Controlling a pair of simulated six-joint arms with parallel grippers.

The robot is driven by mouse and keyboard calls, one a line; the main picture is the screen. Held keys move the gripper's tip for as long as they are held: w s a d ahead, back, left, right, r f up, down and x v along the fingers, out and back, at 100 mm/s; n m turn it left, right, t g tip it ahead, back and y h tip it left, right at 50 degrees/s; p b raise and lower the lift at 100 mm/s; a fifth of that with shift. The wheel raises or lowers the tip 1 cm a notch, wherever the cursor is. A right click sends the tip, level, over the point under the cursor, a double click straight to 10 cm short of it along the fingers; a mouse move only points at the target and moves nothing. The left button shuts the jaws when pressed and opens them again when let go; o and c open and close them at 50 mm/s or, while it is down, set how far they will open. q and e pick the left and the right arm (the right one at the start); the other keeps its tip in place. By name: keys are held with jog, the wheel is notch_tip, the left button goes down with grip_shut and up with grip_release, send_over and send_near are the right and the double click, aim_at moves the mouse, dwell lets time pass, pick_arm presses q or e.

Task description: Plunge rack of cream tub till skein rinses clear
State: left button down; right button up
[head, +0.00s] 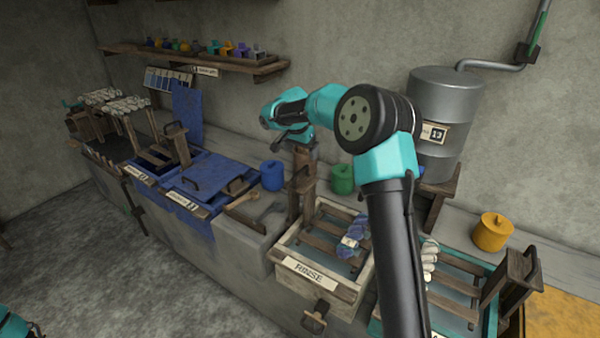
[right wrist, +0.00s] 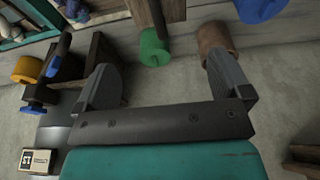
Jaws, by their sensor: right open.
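The cream tub (head: 351,292), labelled RINSE, stands in the middle of the bench. Its wooden slatted rack (head: 322,246) sits inside with a blue skein (head: 356,232) on it. A wooden upright (head: 307,190) rises at the tub's back left. My right gripper (head: 288,138) is by the top of this upright in the head view, partly hidden by its own wrist. In the right wrist view its fingers (right wrist: 165,84) are wide apart with nothing between them. A teal and dark end of my left arm shows at the bottom left corner; its jaws cannot be made out.
Blue vats (head: 215,172) with lids stand left of the tub, a teal tub (head: 490,268) right of it. Blue (head: 272,175), green (head: 342,179) and yellow (head: 492,232) pots line the back. A metal tank (head: 446,100) stands behind my right arm. The floor in front is clear.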

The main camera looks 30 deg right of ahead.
aim_at(301, 170)
jog(key=shift+s+a+f+x, duration=0.15)
jog(key=shift+a+x, duration=0.15)
jog(key=shift+x, duration=1.05)
jog(key=shift+s+a+x, duration=0.15)
jog(key=shift+a+x, duration=0.1)
jog(key=shift+x, duration=1.1)
jog(key=shift+s+a+f+x, duration=0.1)
jog(key=shift+a+x, duration=0.2)
jog(key=shift+x, duration=1.05)
jog(key=shift+f, duration=0.35)
jog(key=shift+c, duration=0.3)
grip_shut()
